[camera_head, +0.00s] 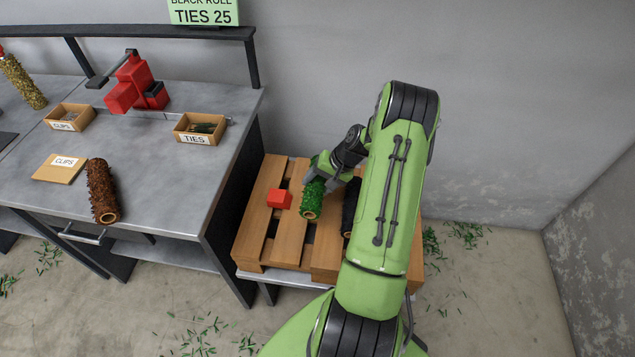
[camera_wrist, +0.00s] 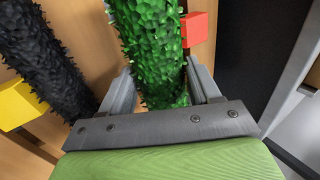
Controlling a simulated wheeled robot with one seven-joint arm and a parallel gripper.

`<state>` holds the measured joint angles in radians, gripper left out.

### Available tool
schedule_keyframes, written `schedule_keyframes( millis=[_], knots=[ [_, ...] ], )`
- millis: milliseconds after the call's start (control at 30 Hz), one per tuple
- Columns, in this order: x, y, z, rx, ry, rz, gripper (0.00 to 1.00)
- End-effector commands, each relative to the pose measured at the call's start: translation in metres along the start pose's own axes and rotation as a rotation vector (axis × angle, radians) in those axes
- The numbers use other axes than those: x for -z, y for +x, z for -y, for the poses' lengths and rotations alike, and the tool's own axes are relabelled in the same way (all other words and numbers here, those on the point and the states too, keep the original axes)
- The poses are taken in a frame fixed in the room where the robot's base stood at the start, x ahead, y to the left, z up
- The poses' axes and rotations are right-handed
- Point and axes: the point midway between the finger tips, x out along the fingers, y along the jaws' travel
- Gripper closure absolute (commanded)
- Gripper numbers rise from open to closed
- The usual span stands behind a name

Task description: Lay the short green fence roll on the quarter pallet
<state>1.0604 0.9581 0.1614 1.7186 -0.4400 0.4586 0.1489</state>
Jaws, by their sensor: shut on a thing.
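The short green fence roll (camera_head: 312,200) is at the quarter pallet (camera_head: 255,222), between a red block and a black roll. In the wrist view the green roll (camera_wrist: 150,45) runs between the two fingers of my gripper (camera_wrist: 165,92). My gripper (camera_head: 318,176) is shut on the roll near its far end. The roll is over the slatted wooden top; I cannot tell whether it touches the slats. My arm hides part of the pallet's right side.
A red block (camera_head: 279,198) sits left of the green roll. A black roll (camera_head: 350,208) lies to its right, partly behind my arm; a yellow block (camera_wrist: 18,103) is beside it. The workbench (camera_head: 150,190) with a brown roll (camera_head: 102,190) stands at left.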

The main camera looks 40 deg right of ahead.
Motion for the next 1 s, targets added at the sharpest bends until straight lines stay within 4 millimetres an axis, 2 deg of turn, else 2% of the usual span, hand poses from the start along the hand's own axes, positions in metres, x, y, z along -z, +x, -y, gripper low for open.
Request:
schedule_keyframes(
  millis=[500,1000],
  knots=[
    [0.000,0.047,-0.027,0.000,0.000,-0.001,0.73],
    [0.000,0.047,-0.027,-0.001,-0.001,0.000,0.73]
  ],
)
